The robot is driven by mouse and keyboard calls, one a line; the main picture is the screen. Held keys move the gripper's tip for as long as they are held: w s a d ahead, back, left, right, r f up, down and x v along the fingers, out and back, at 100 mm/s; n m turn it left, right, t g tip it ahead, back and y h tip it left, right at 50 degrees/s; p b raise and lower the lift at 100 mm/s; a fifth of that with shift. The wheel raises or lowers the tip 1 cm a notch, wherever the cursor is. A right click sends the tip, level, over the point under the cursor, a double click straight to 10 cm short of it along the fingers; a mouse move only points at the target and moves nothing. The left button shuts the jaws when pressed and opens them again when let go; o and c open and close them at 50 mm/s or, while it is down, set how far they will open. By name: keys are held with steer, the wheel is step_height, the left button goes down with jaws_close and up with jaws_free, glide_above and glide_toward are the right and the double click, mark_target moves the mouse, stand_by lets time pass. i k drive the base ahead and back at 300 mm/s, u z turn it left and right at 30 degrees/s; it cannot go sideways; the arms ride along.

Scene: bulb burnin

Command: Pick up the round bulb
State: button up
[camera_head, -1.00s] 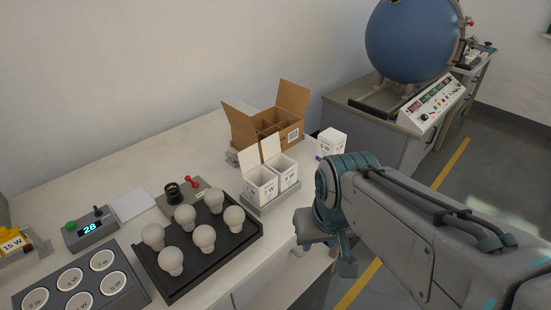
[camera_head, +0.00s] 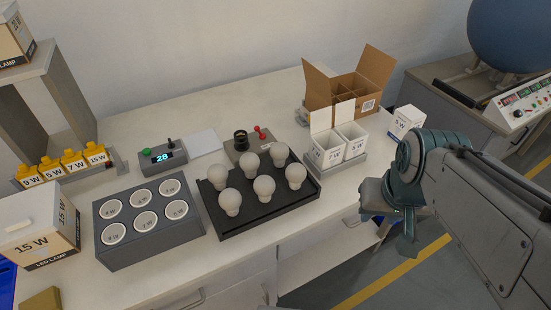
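Several round white bulbs stand upright on a black tray (camera_head: 226,224) in the middle of the table, in two rows. One round bulb (camera_head: 264,188) is in the front row's middle, with others beside it, such as the front-right bulb (camera_head: 296,175) and the front-left bulb (camera_head: 230,201). They look alike, so I cannot tell which one is meant. My gripper (camera_head: 392,228) hangs to the right of the tray, past the table's front edge and apart from the bulbs. Its fingers are partly hidden and their opening is unclear.
A grey block with round labelled sockets (camera_head: 150,250) stands left of the tray. Two small white boxes (camera_head: 338,146) and an open cardboard box (camera_head: 358,84) stand behind right. A lamp socket with a red lever (camera_head: 254,140) is behind the tray. A 15 W box (camera_head: 40,232) is far left.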

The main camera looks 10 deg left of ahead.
mark_target(264, 185)
steer(key=z, duration=1.55)
steer(key=i, duration=0.7)
steer(key=u, duration=3.3)
